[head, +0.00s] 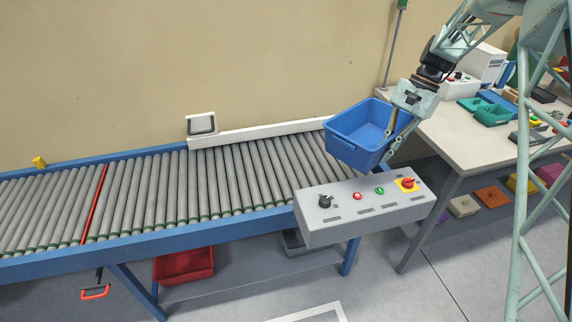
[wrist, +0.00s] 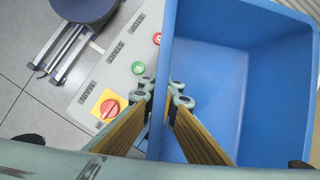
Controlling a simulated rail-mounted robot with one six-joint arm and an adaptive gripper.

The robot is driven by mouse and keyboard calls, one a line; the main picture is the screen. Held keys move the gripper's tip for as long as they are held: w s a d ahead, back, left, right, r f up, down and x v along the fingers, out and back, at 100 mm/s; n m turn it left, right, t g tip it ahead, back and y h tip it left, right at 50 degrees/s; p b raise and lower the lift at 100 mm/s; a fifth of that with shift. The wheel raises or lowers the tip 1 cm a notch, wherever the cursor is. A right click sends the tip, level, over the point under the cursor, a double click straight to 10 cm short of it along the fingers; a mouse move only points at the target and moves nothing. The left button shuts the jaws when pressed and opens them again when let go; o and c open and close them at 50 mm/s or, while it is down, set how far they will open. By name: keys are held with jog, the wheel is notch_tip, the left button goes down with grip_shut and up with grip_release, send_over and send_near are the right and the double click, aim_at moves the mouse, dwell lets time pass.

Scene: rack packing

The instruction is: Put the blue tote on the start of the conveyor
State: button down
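The blue tote (head: 352,122) is held in the air at the right end of the roller conveyor (head: 240,170), between the control box and the worktable. It is empty and slightly tilted in the head view. My gripper (head: 390,148) is shut on the tote's right wall, one finger inside and one outside. In the wrist view the fingers (wrist: 163,92) pinch the wall of the tote (wrist: 235,85), whose bare floor fills the right side. The gap between the tote's bottom and the rollers cannot be told.
A grey control box (head: 340,228) with a knob and buttons stands in front of the tote. A white guide rail (head: 260,131) runs along the back. A worktable (head: 450,140) with several items is at right. The rollers left of the tote are clear.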

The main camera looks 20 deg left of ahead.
aim_at(334, 153)
jog(key=shift+m, duration=0.5)
jog(key=s+a+f, duration=0.1)
jog(key=a, duration=0.4)
jog(key=s+a+f+p, duration=0.1)
jog(key=a, duration=0.5)
jog(key=s+a+f, duration=0.2)
jog(key=a, duration=0.3)
jog(key=shift+a, duration=0.2)
jog(key=s+a+f+m+p, duration=0.1)
jog(key=s+a+f, duration=0.3)
jog(key=s+a, duration=0.5)
jog(key=s+a+f+m+t+y+p, duration=0.1)
jog(key=s+a+f, duration=0.3)
jog(key=s+a, duration=0.6)
jog(key=s+a+f+m+p, duration=0.2)
jog(key=s+a, duration=0.8)
jog(key=a, duration=0.6)
jog(key=shift+a+f+t+p, duration=0.2)
jog(key=shift+f+p, duration=0.15)
jog(key=shift+f, duration=0.3)
jog(key=shift+a+f+t+p, duration=0.2)
jog(key=shift+f+p, duration=0.15)
jog(key=shift+f, duration=0.3)
